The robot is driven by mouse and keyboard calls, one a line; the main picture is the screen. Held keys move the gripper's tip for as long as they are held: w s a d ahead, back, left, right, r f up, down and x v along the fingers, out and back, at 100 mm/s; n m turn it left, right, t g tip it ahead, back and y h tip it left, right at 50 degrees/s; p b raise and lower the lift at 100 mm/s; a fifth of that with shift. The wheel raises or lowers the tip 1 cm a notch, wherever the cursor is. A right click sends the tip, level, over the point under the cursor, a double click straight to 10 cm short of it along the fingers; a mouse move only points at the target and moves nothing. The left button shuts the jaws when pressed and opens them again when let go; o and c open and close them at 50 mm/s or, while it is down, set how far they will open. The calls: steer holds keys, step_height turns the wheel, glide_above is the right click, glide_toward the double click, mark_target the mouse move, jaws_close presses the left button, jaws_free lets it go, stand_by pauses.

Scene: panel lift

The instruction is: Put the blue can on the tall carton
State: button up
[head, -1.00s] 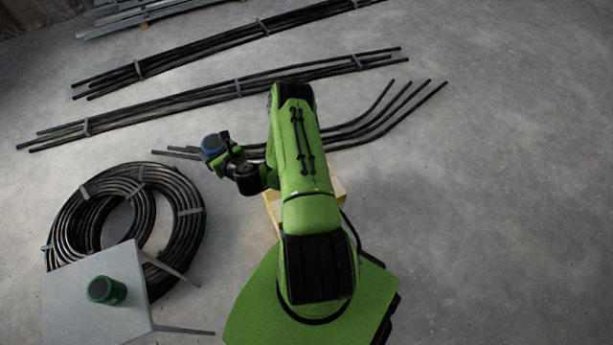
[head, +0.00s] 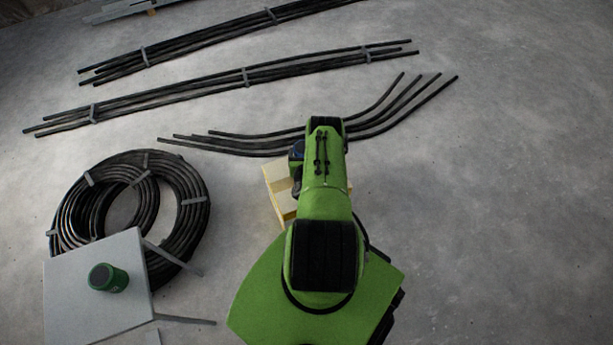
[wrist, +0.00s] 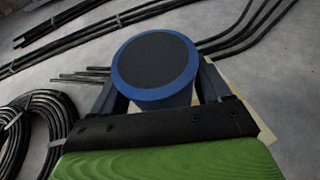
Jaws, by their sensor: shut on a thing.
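The blue can (wrist: 155,62) has a dark top with a blue rim and stands roughly upright in my gripper (wrist: 160,92), whose dark fingers close on both sides of it. In the head view the can (head: 297,147) is a small blue patch, mostly hidden by my arm. Pale yellow cartons (head: 279,187) show beside and behind my arm, largely covered, so I cannot tell which is the tall one. A pale carton edge (wrist: 238,82) also shows behind and below the can in the wrist view. The gap between can and carton is unclear.
A grey table (head: 75,310) at the lower left bears a green can (head: 108,278). A black pipe coil (head: 185,215) lies beside it. Long black pipes (head: 220,90) and bent pipes (head: 390,115) lie on the floor beyond. The floor at right is clear.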

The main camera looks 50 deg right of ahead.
steer(key=f+b, duration=0.2)
steer(key=f, duration=0.1)
steer(key=f+b, duration=0.1)
steer(key=f, duration=0.3)
steer(key=s+f+b, duration=0.1)
steer(key=f+b, duration=0.1)
steer(key=f, duration=0.2)
steer(key=shift+d+b, duration=0.35)
steer(key=shift+r, duration=0.2)
steer(key=shift+f, duration=0.15)
steer(key=o, duration=1.2)
